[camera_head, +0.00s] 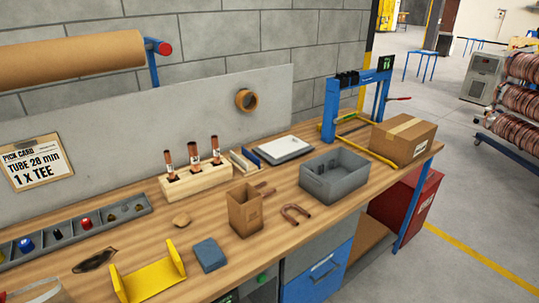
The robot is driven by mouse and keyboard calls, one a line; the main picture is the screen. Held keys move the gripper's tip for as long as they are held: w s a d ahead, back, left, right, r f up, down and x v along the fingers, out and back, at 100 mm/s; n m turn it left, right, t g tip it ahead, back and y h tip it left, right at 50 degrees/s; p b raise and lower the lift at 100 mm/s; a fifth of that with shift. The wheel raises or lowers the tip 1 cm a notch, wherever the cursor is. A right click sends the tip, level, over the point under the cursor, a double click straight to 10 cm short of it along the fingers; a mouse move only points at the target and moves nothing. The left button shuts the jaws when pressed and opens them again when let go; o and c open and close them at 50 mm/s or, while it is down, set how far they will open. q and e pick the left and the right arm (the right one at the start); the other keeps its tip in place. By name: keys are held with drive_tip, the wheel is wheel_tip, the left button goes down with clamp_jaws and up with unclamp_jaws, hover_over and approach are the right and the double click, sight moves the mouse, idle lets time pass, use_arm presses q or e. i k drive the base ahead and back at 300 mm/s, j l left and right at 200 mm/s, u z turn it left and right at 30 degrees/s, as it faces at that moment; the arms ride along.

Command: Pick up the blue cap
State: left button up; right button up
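A small round blue piece, which looks like the blue cap (25,244), sits in a compartment of the long grey divided tray (133,209) at the left of the workbench. A red cap-like piece (86,223) lies in another compartment, with small brass-coloured parts further right. Neither of my grippers is in view.
In front of the tray are dark glasses (95,260), a yellow cradle (150,279) and a blue block (210,254). A wooden block with upright copper tubes (196,182), an open cardboard box (244,210), a copper U-bend (296,213) and a grey bin (334,175) stand further right.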

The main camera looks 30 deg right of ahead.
sight(26, 245)
drive_tip(key=z, duration=0.6)
drive_tip(key=u, duration=1.3)
